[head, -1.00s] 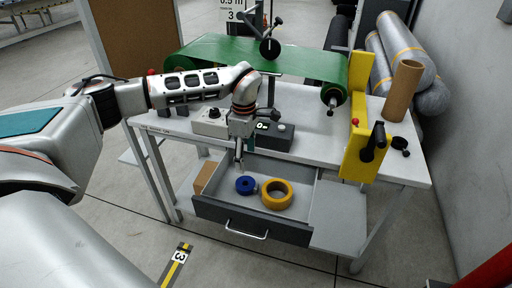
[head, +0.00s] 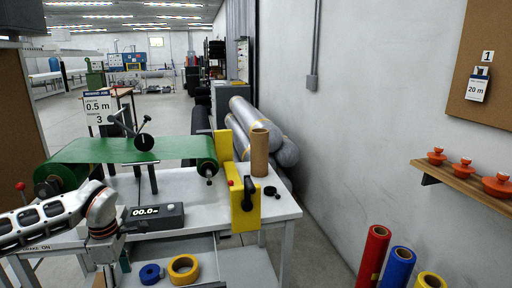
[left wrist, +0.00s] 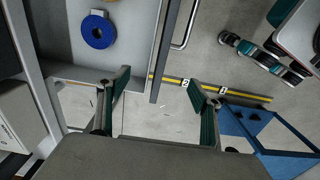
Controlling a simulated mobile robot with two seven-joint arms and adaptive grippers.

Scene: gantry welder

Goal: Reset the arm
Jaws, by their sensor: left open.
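My left arm reaches in from the left in the head view. Its gripper (head: 112,262) points down by the left side of the open drawer, left of the blue tape roll (head: 150,273). In the left wrist view the two fingers of this gripper (left wrist: 158,92) stand wide apart with nothing between them but floor below. The blue roll (left wrist: 98,30) lies in the drawer (left wrist: 140,40), apart from the fingers. A yellow tape roll (head: 183,267) lies beside it in the head view. The drawer front is cut off in the head view. My right gripper does not show.
The bench (head: 270,208) carries a green roll belt (head: 120,150), a counter box (head: 155,217), a yellow bracket (head: 240,190) and a cardboard tube (head: 259,152). Coloured rolls (head: 375,255) stand by the wall at lower right. A shelf (head: 465,185) holds orange pieces.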

